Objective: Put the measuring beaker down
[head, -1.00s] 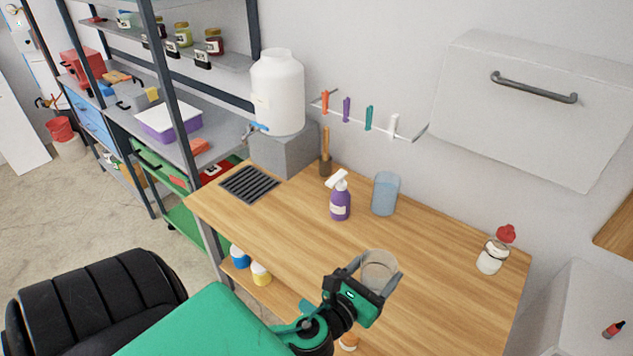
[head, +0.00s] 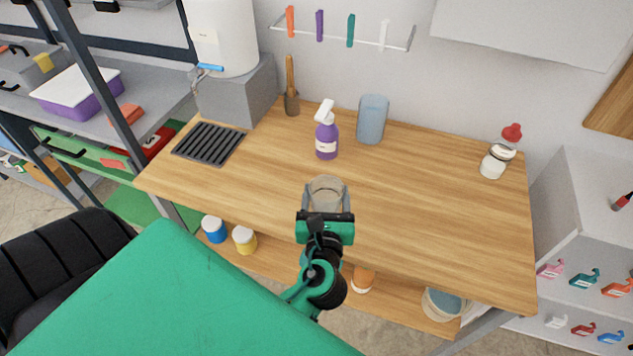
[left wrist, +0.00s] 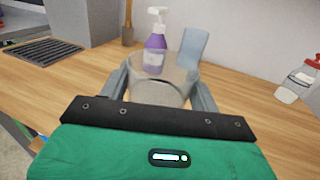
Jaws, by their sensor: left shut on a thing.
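The measuring beaker (head: 326,190) is a clear, round vessel held upright between the fingers of my left gripper (head: 326,200). In the left wrist view the beaker (left wrist: 160,82) sits between the two grey fingers of the left gripper (left wrist: 160,95), which are shut on it. It is over the front middle part of the wooden table (head: 430,210). I cannot tell whether its base touches the wood, since the gripper hides its lower part. My right gripper is not in view.
A purple spray bottle (head: 327,142) and a blue translucent cup (head: 372,120) stand behind the beaker. A white jar with a red top (head: 494,162) is at the right. A black drain grate (head: 208,143) lies at the left. The table around the beaker is clear.

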